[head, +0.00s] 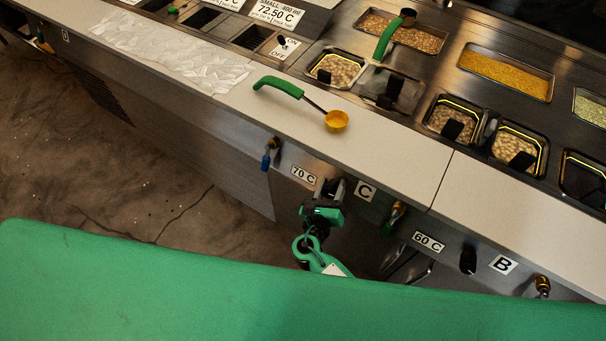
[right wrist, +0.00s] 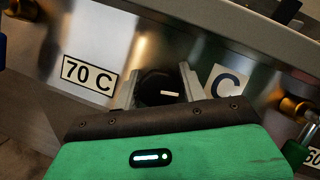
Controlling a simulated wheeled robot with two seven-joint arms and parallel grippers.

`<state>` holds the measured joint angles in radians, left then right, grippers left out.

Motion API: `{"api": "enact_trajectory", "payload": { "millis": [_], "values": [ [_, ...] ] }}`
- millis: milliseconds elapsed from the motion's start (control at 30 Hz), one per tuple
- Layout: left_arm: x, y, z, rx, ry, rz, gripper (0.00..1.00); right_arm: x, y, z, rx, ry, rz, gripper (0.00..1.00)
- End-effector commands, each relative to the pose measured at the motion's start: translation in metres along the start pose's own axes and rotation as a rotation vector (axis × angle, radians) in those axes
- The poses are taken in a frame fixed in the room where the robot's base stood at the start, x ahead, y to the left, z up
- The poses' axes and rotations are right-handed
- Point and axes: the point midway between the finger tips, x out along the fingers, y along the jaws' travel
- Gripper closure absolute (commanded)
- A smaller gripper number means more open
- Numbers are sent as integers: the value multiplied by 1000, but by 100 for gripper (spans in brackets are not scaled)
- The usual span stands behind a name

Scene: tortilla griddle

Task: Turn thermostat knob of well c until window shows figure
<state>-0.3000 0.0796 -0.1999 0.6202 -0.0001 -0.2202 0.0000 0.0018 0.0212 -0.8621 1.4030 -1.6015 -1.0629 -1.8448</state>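The thermostat knob of well C is black with a white mark; it shows in the right wrist view (right wrist: 160,90), with the mark lying about level. My right gripper (head: 331,188) is at the front panel. Its two fingers (right wrist: 162,88) stand on either side of the knob and look closed against it. The window (head: 303,175) left of the knob reads 70 C, also in the right wrist view (right wrist: 88,75). The C label (head: 365,191) is right of the knob. My left gripper is not in view.
A blue-handled tap (head: 268,154) and a green-handled tap (head: 394,218) flank this part of the panel. The B knob (head: 468,260) and its 60 C window (head: 428,241) are farther right. A green-handled ladle (head: 300,96) lies on the counter ledge above.

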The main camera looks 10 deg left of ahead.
Motion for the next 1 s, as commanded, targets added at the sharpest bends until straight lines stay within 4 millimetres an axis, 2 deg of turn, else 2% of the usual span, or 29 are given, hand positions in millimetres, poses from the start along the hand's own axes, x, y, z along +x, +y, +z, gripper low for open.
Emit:
{"api": "enact_trajectory", "payload": {
  "millis": [367,1000],
  "values": [
    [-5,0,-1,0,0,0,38,-6,-1,4,0,0,0,58],
    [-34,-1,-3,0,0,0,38,-51,-1,26,0,-1,1,58]
  ]
}}
